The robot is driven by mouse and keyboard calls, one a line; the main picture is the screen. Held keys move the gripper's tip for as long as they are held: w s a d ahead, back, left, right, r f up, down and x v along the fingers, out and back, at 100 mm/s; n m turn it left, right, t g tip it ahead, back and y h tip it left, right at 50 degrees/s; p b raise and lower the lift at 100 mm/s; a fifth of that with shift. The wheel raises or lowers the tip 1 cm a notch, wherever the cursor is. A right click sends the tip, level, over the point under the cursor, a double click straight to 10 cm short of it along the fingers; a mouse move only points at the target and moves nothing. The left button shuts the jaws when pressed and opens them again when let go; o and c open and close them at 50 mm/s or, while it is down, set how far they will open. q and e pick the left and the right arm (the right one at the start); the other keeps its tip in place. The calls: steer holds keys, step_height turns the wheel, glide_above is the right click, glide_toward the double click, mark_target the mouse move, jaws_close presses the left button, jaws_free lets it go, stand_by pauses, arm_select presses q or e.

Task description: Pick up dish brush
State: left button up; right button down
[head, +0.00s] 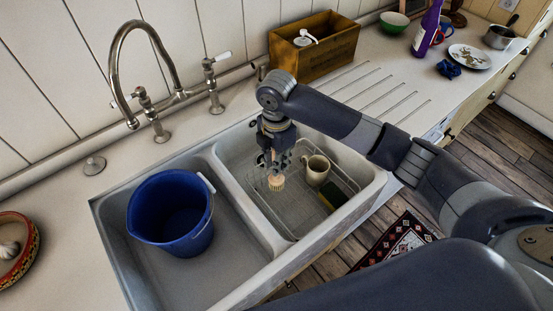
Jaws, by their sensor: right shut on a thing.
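The dish brush (277,182) shows as a small pale head with bristles over the right sink basin (225,149). My right gripper (272,163) is just above it, pointing down, and is shut on the brush. Most of the handle is hidden by the gripper. I cannot tell whether the bristles touch the wire rack (276,213) below. My left gripper is not in view.
A cream mug (317,170) and a green-and-yellow sponge (333,195) are close right of the brush. A blue bucket (148,234) fills much of the left basin. The tap (168,75) and wooden box (340,47) stand behind. The ribbed drainboard is clear.

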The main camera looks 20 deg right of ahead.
steer(key=shift+r+p, duration=2.55)
steer(key=shift+p, duration=0.05)
steer(key=shift+r+p, duration=0.5)
steer(key=shift+r, duration=0.55)
